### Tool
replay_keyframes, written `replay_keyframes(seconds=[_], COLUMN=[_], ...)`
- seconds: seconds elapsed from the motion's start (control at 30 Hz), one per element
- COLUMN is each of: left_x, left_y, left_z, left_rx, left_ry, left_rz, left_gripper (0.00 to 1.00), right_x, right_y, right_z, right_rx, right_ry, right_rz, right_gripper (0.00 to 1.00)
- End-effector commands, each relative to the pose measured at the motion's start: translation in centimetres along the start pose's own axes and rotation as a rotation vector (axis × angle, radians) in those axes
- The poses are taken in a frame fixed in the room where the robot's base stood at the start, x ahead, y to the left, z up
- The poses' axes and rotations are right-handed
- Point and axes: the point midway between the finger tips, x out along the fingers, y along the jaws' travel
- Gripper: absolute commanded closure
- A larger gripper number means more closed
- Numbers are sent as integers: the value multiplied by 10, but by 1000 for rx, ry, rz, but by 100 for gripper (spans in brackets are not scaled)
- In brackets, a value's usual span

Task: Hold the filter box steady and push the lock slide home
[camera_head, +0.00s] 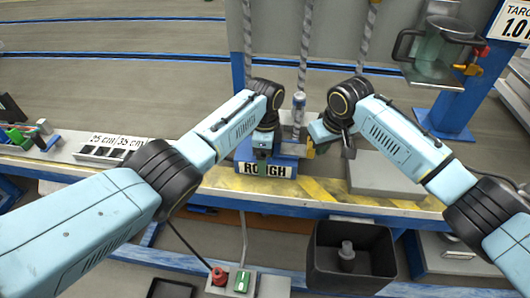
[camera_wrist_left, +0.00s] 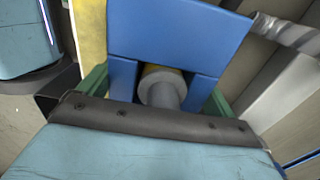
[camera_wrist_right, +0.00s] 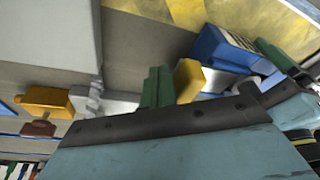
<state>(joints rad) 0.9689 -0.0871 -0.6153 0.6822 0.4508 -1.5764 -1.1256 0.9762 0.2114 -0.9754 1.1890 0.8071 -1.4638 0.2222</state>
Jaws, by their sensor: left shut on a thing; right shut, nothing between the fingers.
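The blue filter box (camera_head: 283,163), labelled "ROUGH", sits at the bench's front edge. In the left wrist view the blue box (camera_wrist_left: 180,35) fills the top centre, with a grey cylinder (camera_wrist_left: 162,88) in its recess. My left gripper (camera_head: 262,164) is shut on the box, its green fingers at both sides. A yellow-ended grey slide shows at the box's right; its yellow end (camera_wrist_right: 188,80) shows in the right wrist view. My right gripper (camera_head: 318,150) is shut and empty. Its green fingertips (camera_wrist_right: 157,87) are beside the yellow end; I cannot tell whether they touch.
A grey slab (camera_head: 385,180) lies right of my right gripper. A black bin (camera_head: 350,255) hangs below the bench edge. A jug in a stand (camera_head: 440,50) is at the upper right. A grey block labelled "25 cm/35 cm" (camera_head: 108,148) is at the left. Twisted grey rods stand behind.

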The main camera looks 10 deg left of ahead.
Motion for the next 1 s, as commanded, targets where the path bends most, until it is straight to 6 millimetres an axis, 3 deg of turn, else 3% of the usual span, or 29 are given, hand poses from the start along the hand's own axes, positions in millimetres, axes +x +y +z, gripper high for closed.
replay_keyframes(seconds=[1.0], left_x=[-1], left_y=[0], left_z=[-1], left_rx=[2], left_ry=[2], left_rz=[-2], left_gripper=[41], right_x=[2], right_y=[-19], right_z=[-10], right_rx=[-1], right_ry=[1], right_rz=[-1], right_gripper=[100])
